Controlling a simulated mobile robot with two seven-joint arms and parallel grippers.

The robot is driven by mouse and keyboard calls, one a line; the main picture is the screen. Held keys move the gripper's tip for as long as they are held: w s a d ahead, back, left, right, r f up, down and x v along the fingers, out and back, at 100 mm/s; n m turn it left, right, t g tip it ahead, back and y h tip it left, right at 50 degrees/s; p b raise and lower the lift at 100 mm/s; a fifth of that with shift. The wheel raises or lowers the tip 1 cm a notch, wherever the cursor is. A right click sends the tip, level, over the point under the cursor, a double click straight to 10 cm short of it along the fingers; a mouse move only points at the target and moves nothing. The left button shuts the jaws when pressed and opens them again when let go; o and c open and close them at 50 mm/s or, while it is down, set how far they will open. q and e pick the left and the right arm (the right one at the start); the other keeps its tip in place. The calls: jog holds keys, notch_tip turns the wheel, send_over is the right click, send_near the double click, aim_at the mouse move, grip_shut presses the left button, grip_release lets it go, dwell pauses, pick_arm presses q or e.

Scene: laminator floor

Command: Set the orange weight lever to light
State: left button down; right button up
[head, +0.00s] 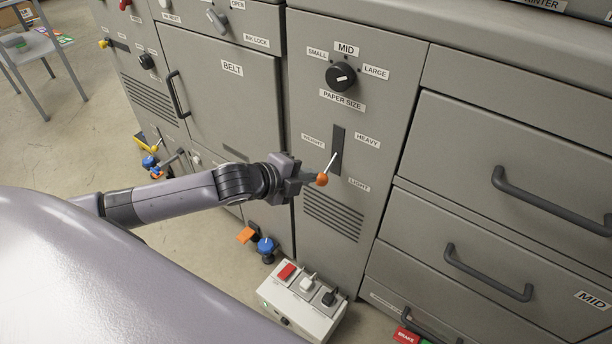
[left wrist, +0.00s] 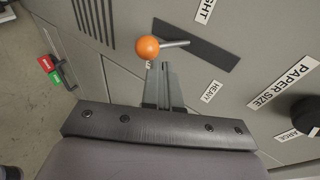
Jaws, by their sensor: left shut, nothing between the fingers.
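The orange ball knob of the weight lever (head: 322,179) sticks out on a thin metal rod from a dark vertical slot (head: 338,140) in the grey panel. The rod meets the slot around its middle. The HEAVY label (head: 367,141) is beside the upper part, and the LIGHT label (head: 359,185) is near the bottom end. My left gripper (head: 311,178) is shut and empty, its fingertips right beside the knob. In the left wrist view the knob (left wrist: 148,47) is just beyond the shut fingertips (left wrist: 165,68); whether they touch is unclear. My right gripper is not in view.
A black paper-size dial (head: 341,76) is above the slot. Drawers with dark handles (head: 487,272) are at right. A white switch box (head: 303,300) stands on the floor below. A BELT door (head: 220,100) is to the left.

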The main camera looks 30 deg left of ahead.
pick_arm(q)
jog(key=shift+r+p, duration=0.75)
jog(key=shift+p, duration=0.2)
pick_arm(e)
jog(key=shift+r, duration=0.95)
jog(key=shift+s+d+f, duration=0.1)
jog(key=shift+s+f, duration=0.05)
